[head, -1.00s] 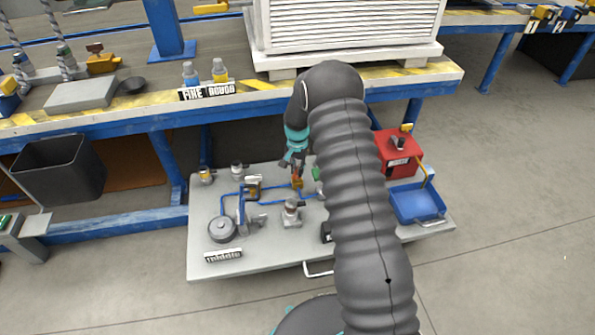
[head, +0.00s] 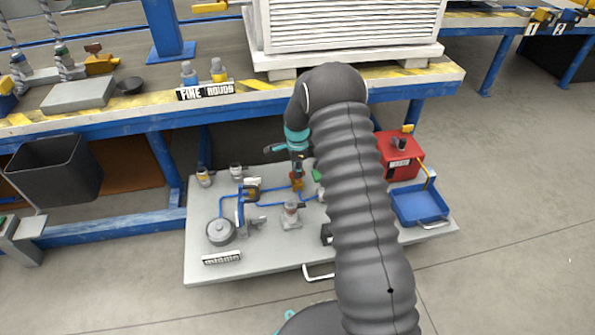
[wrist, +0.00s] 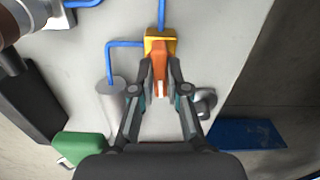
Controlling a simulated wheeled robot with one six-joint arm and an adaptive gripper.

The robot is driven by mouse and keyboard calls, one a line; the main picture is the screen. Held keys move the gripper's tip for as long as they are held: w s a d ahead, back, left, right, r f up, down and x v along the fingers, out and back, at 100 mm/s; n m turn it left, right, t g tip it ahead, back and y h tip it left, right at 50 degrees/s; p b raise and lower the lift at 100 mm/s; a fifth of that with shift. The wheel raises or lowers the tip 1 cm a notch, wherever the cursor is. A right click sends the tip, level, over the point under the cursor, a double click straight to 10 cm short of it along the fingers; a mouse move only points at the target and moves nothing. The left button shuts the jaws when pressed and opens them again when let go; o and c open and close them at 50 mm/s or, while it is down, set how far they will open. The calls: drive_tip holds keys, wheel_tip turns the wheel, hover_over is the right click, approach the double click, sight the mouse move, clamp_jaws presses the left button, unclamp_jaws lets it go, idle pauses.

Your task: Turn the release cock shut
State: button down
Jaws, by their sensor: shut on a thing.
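The release cock is a yellow-brass body (wrist: 154,42) with an orange handle (wrist: 160,70), joined to blue pipes, in the wrist view. In the head view the cock (head: 297,181) stands on the grey panel, just below my gripper (head: 298,164). In the wrist view my gripper (wrist: 160,90) has one finger on each side of the orange handle and is shut on it. The handle points from the body back toward my gripper, roughly in line with the upper blue pipe. The arm hides part of the panel in the head view.
The grey panel (head: 205,255) also carries a round gauge-like part (head: 221,231), several fittings, a red box (head: 398,158) and a blue tray (head: 418,203). A blue workbench edge (head: 130,130) overhangs behind. A green part (wrist: 80,147) and grey cylinder (wrist: 112,100) are close to the fingers.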

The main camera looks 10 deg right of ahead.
drive_tip(key=shift+s+a+f+m, duration=0.1)
drive_tip(key=shift+m, duration=0.5)
drive_tip(key=c, duration=1.2)
unclamp_jaws()
drive_tip(key=shift+o, duration=0.2)
drive_tip(key=shift+r, duration=0.2)
wheel_tip(320, 180, up, 12)
drive_tip(key=shift+f, duration=0.15)
